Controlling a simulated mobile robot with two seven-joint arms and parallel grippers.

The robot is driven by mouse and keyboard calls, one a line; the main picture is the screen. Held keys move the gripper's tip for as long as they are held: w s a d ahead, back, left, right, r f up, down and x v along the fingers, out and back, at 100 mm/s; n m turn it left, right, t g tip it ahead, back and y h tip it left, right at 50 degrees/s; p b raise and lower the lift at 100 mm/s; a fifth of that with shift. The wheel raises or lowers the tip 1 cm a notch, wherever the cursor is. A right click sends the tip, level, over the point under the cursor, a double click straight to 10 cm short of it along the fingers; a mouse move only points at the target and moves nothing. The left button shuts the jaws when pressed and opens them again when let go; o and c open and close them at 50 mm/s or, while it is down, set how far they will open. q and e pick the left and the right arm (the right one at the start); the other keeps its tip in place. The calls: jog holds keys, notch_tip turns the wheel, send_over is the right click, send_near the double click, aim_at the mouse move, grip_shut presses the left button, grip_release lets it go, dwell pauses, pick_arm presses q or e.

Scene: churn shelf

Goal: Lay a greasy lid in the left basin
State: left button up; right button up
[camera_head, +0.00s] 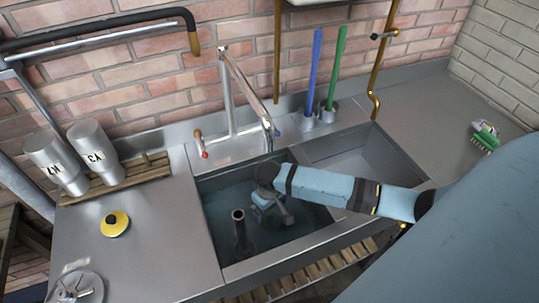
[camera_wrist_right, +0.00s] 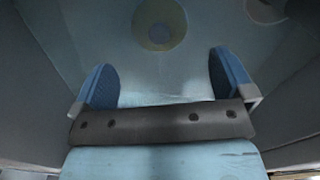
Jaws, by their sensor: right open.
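The left basin (camera_head: 207,200) holds murky water. A dark upright pipe (camera_head: 240,232) stands in it. My right gripper (camera_head: 273,210) is lowered into this basin, to the right of the pipe. In the right wrist view its two blue fingers (camera_wrist_right: 164,82) are wide apart with nothing between them. A yellow lid-like disc (camera_head: 115,223) with a dark knob lies on the left drainboard, away from the gripper. My left gripper is not in view.
The right basin (camera_head: 365,158) looks empty. A tap (camera_head: 240,75) rises behind the basins. Two metal cans (camera_head: 92,148) stand on a wooden rack at the left. Blue and green handles (camera_head: 334,68) stand at the back. A green brush (camera_head: 486,137) lies on the right counter.

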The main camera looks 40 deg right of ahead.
notch_tip(320, 180, up, 2)
jog(key=shift+r, duration=0.2)
dwell(0.4)
